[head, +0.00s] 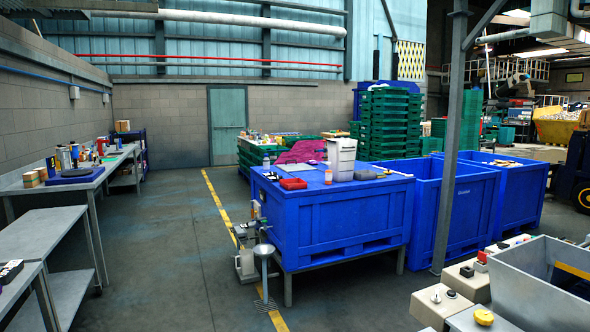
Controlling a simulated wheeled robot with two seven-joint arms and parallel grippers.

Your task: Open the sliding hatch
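I cannot clearly pick out a sliding hatch in the head view. A grey metal hopper (535,290) stands at the lower right, cut off by the picture's edge. Its inside shows only in part, with a yellow strip in it. Control boxes (440,304) with knobs and a yellow button stand beside it. A closed teal door (228,125) is in the far back wall; I cannot tell if it slides. Neither of my grippers is in view.
A large blue crate (345,222) with a covered top stands at the centre, with open blue crates (458,205) to its right. A grey post (449,150) rises before them. Metal benches (40,236) line the left. The floor (170,250) between is clear.

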